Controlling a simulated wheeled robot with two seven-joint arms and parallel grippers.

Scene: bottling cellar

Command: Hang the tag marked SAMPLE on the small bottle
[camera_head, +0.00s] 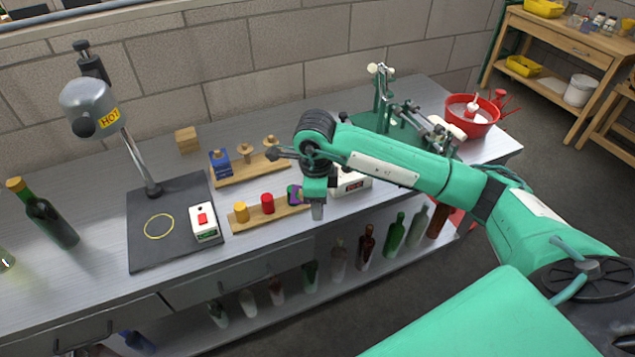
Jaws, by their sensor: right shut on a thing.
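My right gripper (317,211) points down over the workbench, just beyond the right end of the front wooden strip. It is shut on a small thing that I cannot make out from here. A blue tag-like piece (220,163) is at the left end of the rear wooden peg board (235,171); its marking is too small to read. I cannot make out the word SAMPLE anywhere. A dark green bottle with a yellow top (46,217) stands at the bench's left; part of another bottle (6,260) shows at the left edge. I cannot tell which bottle is the small one. My left gripper is out of view.
The front strip (240,226) carries a yellow, a red and a purple-green piece. A heater marked HOT (92,108) overhangs a dark mat (140,250) with a red-switch box (203,222). A green machine (381,100) and red bowl (472,128) stand right. Several bottles fill the lower shelf.

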